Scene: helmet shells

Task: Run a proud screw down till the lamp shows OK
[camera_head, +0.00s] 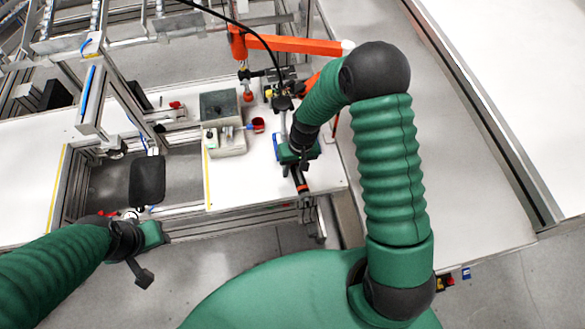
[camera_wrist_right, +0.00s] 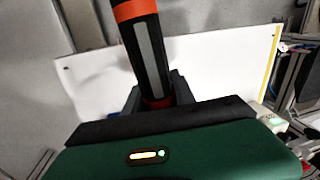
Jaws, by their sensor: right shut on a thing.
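My right gripper (camera_head: 299,164) is shut on a black power screwdriver with orange bands (camera_head: 301,183), above the right part of the white bench (camera_head: 245,178). In the right wrist view the screwdriver (camera_wrist_right: 146,52) stands up between the dark fingers of my right gripper (camera_wrist_right: 156,95), slightly tilted. A pale box with a small green light (camera_wrist_right: 272,122) shows at the right edge of that view; I cannot read its label. My left gripper (camera_head: 143,240) hangs low at the left, in front of the bench, and its fingers are not clear. I cannot make out the screw.
A grey fixture with a dark top plate (camera_head: 219,106) stands on the bench left of my right gripper. A red cup (camera_head: 258,125) is beside it. An orange arm (camera_head: 292,44) with a black cable spans above. Metal framing and a dark pad (camera_head: 147,180) stand at the left.

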